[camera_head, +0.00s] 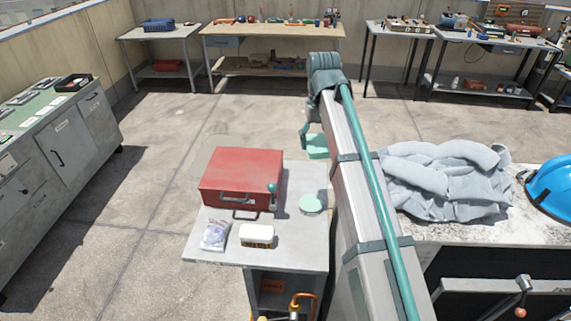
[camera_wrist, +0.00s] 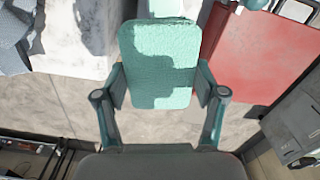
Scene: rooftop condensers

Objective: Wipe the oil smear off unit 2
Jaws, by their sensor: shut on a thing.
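My gripper (camera_head: 306,136) is out over the floor beyond the small grey table (camera_head: 330,190), and the arm partly hides it in the head view. In the wrist view its fingers (camera_wrist: 160,88) are shut on a flat, textured teal pad (camera_wrist: 158,65), one finger at each side. The pad also shows in the head view (camera_head: 317,146), raised and clear of the table. I cannot make out a unit marked 2 or an oil smear in either view.
A red case (camera_head: 240,178), a pale green disc (camera_head: 311,204), a white tub (camera_head: 257,235) and a clear bag (camera_head: 214,235) are on the small table. A grey cloth heap (camera_head: 440,178) and blue helmet (camera_head: 552,187) lie right. Cabinets (camera_head: 70,140) stand left; open floor lies beyond.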

